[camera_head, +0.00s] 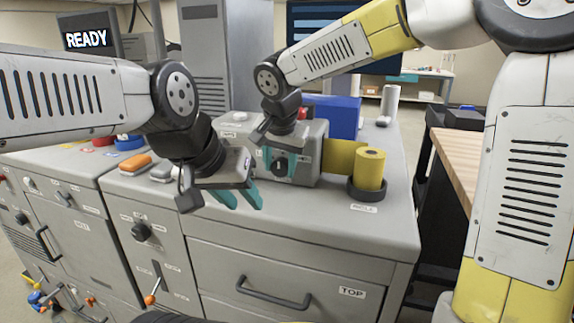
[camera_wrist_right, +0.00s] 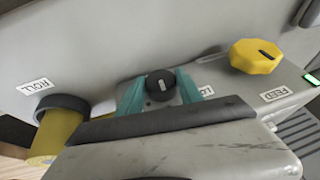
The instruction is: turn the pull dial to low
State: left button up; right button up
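A black dial (camera_wrist_right: 160,85) with a white pointer line sits on the grey machine's face in the right wrist view; its line is near upright there. It also shows in the head view (camera_head: 280,166). My right gripper (camera_head: 279,160) is at the dial, with one teal finger on each side; in the wrist view its fingertips (camera_wrist_right: 161,77) flank the dial closely. I cannot make out firm contact. A partly hidden label (camera_wrist_right: 207,90) shows beside the right finger. My left gripper (camera_head: 238,198) is open and empty, above the front of the cabinet top.
A yellow knob (camera_wrist_right: 256,57) labelled FEED sits on the machine beside the dial. A yellow roll (camera_head: 370,169) stands in a black holder to its right. Orange (camera_head: 135,162) and blue (camera_head: 130,142) items are on the left cabinets. A screen (camera_head: 85,38) reads READY.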

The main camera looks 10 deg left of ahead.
jog(key=c, duration=0.6)
jog(key=shift+a+n+h, duration=0.3)
jog(key=shift+a+h, duration=0.05)
jog(key=shift+h, duration=0.85)
jog(key=h, duration=0.2)
jog(key=shift+a+g+h, duration=0.2)
jog(key=shift+g+h, duration=0.1)
jog(key=shift+g, duration=0.1)
jog(key=n+h, duration=0.1)
jog(key=h, duration=0.2)
jog(key=shift+w+a+f, duration=0.1)
jog(key=shift+a, duration=0.05)
jog(key=shift+a+f+n+g+h, duration=0.1)
jog(key=shift+n+g+h, duration=0.3)
jog(key=shift+h, duration=1.2)
jog(key=o, duration=1.4)
jog(key=shift+c, duration=0.2)
